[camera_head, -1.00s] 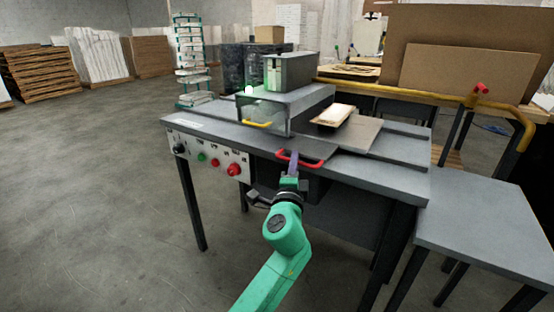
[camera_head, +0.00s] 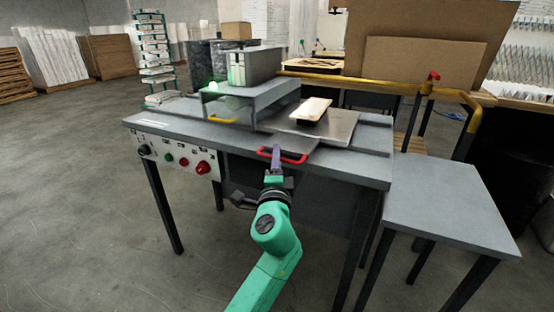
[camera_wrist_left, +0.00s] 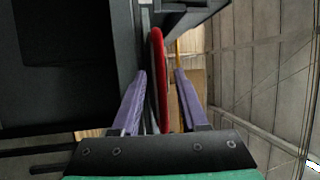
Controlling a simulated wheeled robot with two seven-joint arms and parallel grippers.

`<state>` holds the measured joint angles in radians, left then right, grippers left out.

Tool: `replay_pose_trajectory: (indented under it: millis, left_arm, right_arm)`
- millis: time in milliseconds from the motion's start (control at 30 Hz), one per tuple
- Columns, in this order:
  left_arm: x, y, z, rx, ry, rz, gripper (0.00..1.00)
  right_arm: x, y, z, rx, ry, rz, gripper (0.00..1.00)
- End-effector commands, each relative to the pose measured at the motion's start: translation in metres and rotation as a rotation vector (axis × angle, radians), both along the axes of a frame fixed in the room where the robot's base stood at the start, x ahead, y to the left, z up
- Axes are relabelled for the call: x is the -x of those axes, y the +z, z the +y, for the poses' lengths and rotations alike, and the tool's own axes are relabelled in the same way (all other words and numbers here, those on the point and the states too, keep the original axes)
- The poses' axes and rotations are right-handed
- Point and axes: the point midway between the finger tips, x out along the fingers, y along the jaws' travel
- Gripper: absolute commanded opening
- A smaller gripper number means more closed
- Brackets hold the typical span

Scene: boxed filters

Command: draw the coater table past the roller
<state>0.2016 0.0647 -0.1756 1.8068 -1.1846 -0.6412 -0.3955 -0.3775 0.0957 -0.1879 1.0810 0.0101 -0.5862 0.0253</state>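The coater's sliding table (camera_head: 340,124) is a grey plate on the bench, to the right of the raised grey roller housing (camera_head: 250,98). A pale board (camera_head: 313,109) lies on it. Its red handle (camera_head: 296,159) is at the front edge. My left gripper (camera_head: 275,156) is at this handle. In the left wrist view its purple fingers (camera_wrist_left: 160,85) lie on either side of the red handle (camera_wrist_left: 159,60), and they move with it, so I take them as shut on it. Contact at the tips is hard to see. The roller itself is hidden. My right gripper is out of view.
The control panel (camera_head: 178,160) with knob and buttons is at the bench's left front. A lower grey side table (camera_head: 445,205) stands at the right. A yellow rail (camera_head: 375,82) runs behind. Floor at the left is open.

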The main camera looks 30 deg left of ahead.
Motion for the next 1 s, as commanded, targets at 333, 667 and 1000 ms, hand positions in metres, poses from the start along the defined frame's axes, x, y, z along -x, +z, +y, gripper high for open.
replay_pose_trajectory:
  millis: [333, 667, 1000]
  left_arm:
    - [0.014, -0.003, -0.006, 0.001, 0.0, 0.0, 0.43]
    - [0.092, -0.023, -0.041, 0.002, -0.001, 0.003, 0.43]
    - [0.131, -0.026, -0.059, 0.0, 0.0, 0.0, 0.43]
  right_arm:
    - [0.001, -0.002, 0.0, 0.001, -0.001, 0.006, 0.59]
    - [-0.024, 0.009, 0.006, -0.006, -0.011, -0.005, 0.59]
    - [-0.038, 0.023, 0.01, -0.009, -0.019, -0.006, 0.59]
